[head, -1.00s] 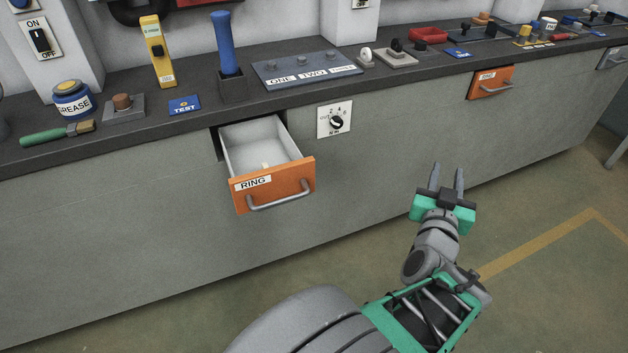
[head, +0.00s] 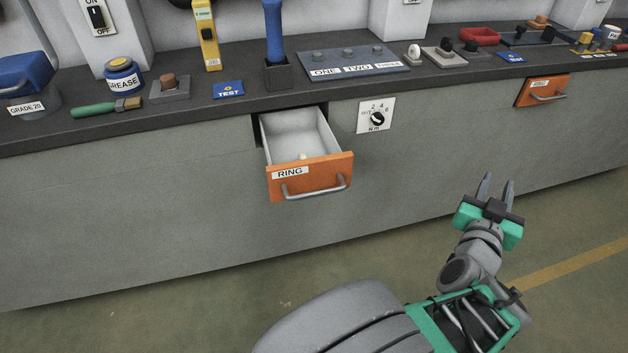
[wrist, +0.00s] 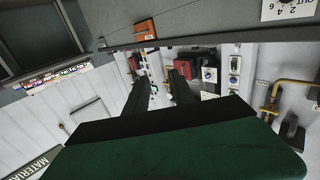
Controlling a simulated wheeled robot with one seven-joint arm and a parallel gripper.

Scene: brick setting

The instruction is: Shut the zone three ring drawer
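The ring drawer (head: 318,177) has an orange front with a RING label and a curved metal handle (head: 314,190). It stands pulled out of the grey bench front, and a small pale object (head: 303,156) lies inside. My gripper (head: 496,186) is to the right of the drawer and apart from it, over the floor in front of the bench. Its two fingers are spread with nothing between them. In the wrist view the fingers (wrist: 158,92) also stand apart, and the ring drawer is not clearly seen there.
A second orange drawer (head: 541,90) sits flush at the right. A dial plate (head: 376,116) is on the bench front beside the ring drawer. The bench top (head: 180,112) carries a grease tin (head: 123,77), a blue-handled tool (head: 275,35) and a button panel (head: 352,62). The floor in front is clear.

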